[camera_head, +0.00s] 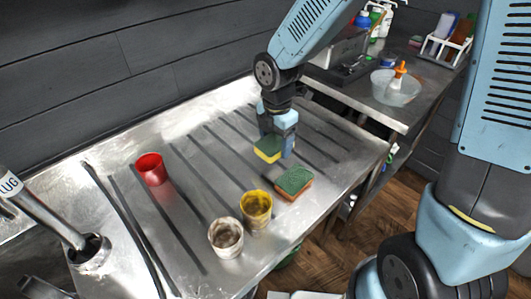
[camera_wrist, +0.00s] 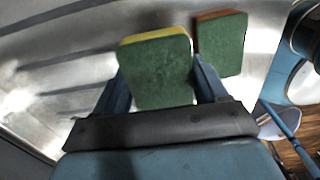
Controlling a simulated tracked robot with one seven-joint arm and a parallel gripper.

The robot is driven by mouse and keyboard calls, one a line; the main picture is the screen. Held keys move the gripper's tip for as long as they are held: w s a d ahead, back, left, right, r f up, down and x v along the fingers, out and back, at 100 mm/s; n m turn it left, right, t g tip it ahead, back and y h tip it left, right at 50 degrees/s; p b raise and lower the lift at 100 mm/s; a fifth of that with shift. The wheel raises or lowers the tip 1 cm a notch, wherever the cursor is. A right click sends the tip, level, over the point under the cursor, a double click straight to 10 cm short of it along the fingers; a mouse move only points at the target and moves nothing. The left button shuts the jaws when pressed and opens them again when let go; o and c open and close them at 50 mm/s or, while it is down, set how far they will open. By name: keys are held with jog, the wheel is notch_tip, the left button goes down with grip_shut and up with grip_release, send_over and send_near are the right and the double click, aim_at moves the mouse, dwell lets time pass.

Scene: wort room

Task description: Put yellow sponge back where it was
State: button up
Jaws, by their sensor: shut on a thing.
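My gripper (camera_head: 277,146) is shut on the yellow sponge (camera_head: 268,149), which has a green scouring side and a yellow edge. In the wrist view the sponge (camera_wrist: 156,72) sits between the two fingers, its green face toward the camera. The head view shows it at or just above the metal drainboard (camera_head: 195,180); I cannot tell whether it touches. A second sponge, green on orange (camera_head: 293,184), lies on the drainboard just in front and to the right. It also shows in the wrist view (camera_wrist: 222,45), right of the held sponge and apart from it.
A red cup (camera_head: 150,169), a yellow cup (camera_head: 256,208) and a whitish cup (camera_head: 226,236) stand on the ribbed drainboard. A side counter at the back right holds a clear bowl (camera_head: 395,88) and a white rack (camera_head: 444,48). The drainboard behind the red cup is clear.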

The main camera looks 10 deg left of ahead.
aim_at(267, 135)
jog(key=shift+w+a+f, duration=0.35)
jog(key=shift+a+f, duration=0.3)
jog(key=shift+f, duration=0.25)
jog(key=shift+w+a+f, duration=0.35)
jog(key=shift+a+f, duration=0.3)
jog(key=shift+f, duration=1.8)
jog(key=shift+f, duration=0.1)
jog(key=o, duration=0.9)
jog(key=shift+f, duration=0.15)
jog(key=shift+c, duration=0.2)
jog(key=shift+o, duration=0.8)
jog(key=shift+d, duration=0.1)
jog(key=shift+s, duration=0.1)
jog(key=shift+d+f, duration=0.1)
jog(key=r, duration=1.2)
jog(key=shift+a+r, duration=0.2)
jog(key=shift+r, duration=0.2)
